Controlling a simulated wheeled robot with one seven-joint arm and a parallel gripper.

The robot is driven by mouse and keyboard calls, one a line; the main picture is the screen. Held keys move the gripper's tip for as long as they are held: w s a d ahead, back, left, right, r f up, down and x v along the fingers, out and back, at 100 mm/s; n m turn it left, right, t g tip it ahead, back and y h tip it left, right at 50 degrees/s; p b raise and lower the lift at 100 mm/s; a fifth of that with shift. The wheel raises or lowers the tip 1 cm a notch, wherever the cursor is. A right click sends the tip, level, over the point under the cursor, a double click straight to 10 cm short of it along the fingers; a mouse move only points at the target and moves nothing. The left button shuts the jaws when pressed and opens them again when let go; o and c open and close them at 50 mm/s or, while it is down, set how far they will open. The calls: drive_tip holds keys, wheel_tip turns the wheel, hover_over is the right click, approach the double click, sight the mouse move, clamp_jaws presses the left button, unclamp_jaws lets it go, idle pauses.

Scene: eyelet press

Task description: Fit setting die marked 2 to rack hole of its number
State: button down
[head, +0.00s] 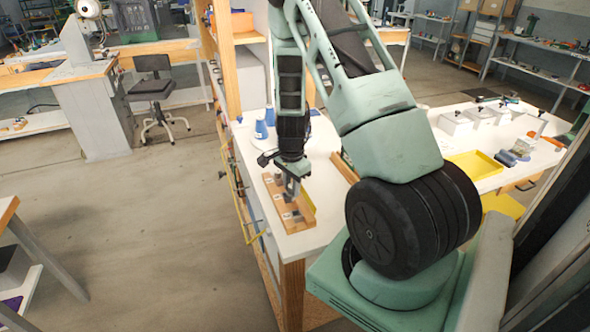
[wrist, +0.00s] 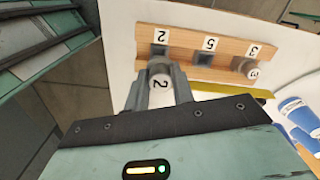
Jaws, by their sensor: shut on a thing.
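The setting die marked 2 (wrist: 159,82) is a pale round piece with a dark 2 on its end. My gripper (wrist: 160,72) is shut on it, one grey finger on each side. The wooden rack (wrist: 183,37) shows beyond it with labels 2, 5 and 3. The square hole labelled 2 (wrist: 160,51) is just past the die, in line with it. The die's lower end is hidden, so I cannot tell its height over the hole. In the head view my gripper (head: 292,187) is over the rack (head: 272,189), near the table's left edge.
The hole labelled 5 (wrist: 204,59) looks empty. A die marked 3 (wrist: 249,69) stands at the hole labelled 3. Blue-and-white containers (head: 261,129) stand behind the rack. A yellow tray (head: 474,165) and white boxes (head: 455,124) are farther right.

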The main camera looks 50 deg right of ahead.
drive_tip(key=shift+s+d+r+m, duration=0.1)
drive_tip(key=shift+s+d+m, duration=0.3)
drive_tip(key=shift+d+m, duration=0.2)
drive_tip(key=shift+f+b, duration=2.35)
drive_tip(key=shift+f, duration=0.55)
drive_tip(key=shift+f+b, duration=1.3)
drive_tip(key=shift+f, duration=0.3)
idle(0.7)
drive_tip(key=c, duration=1.1)
unclamp_jaws()
drive_tip(key=shift+r, duration=0.15)
